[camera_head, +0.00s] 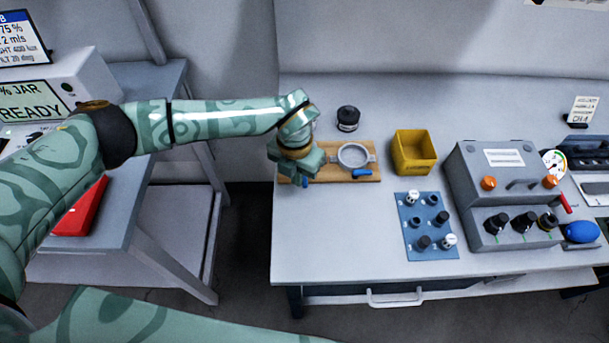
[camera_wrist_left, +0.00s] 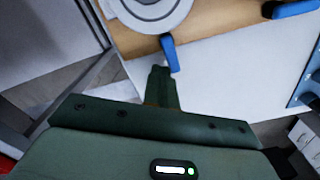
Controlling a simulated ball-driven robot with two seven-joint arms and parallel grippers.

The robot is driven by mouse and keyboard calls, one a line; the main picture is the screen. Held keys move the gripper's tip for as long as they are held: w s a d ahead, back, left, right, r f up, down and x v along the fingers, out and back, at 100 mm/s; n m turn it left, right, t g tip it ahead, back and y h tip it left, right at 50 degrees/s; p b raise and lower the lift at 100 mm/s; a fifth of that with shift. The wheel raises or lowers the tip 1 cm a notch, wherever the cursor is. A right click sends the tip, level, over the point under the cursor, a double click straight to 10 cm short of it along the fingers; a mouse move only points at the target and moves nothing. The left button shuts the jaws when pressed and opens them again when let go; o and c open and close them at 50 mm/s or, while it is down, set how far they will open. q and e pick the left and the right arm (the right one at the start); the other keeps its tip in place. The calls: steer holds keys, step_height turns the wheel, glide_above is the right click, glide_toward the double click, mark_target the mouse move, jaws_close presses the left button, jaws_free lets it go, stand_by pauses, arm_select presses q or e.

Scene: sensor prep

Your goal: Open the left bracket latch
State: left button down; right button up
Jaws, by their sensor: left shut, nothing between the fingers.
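A wooden board (camera_head: 335,177) lies near the left end of the bench. Its right ring bracket (camera_head: 354,155) shows clearly, with a blue latch (camera_head: 362,173) at its front. The left bracket is mostly hidden behind my left gripper (camera_head: 304,182) in the head view; a bit of blue shows at the fingertips. In the left wrist view the left bracket's grey ring (camera_wrist_left: 150,12) is at the top, and its blue latch (camera_wrist_left: 170,52) points toward the fingers. My left gripper (camera_wrist_left: 161,72) is shut and empty, its tips right by that latch's free end. I cannot tell whether they touch. My right gripper is out of view.
A black round knob-like piece (camera_head: 348,118) stands behind the board. A yellow bin (camera_head: 413,152) and a blue mat (camera_head: 428,240) with several small black and white parts are to the right. A grey control box (camera_head: 505,170) stands farther right. The bench front is clear.

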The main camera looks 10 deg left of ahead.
arm_select(q)
steer(key=shift+s+d+f, duration=0.2)
steer(key=shift+s+f, duration=0.15)
steer(key=shift+f, duration=0.2)
steer(key=shift+d, duration=1.05)
stand_by(0.6)
steer(key=shift+d, duration=0.1)
steer(key=shift+w+d, duration=0.2)
steer(key=shift+d, duration=0.05)
steer(key=shift+w+d, duration=0.3)
steer(key=shift+a+r, duration=0.2)
steer(key=shift+a, duration=0.1)
steer(key=shift+w, duration=0.1)
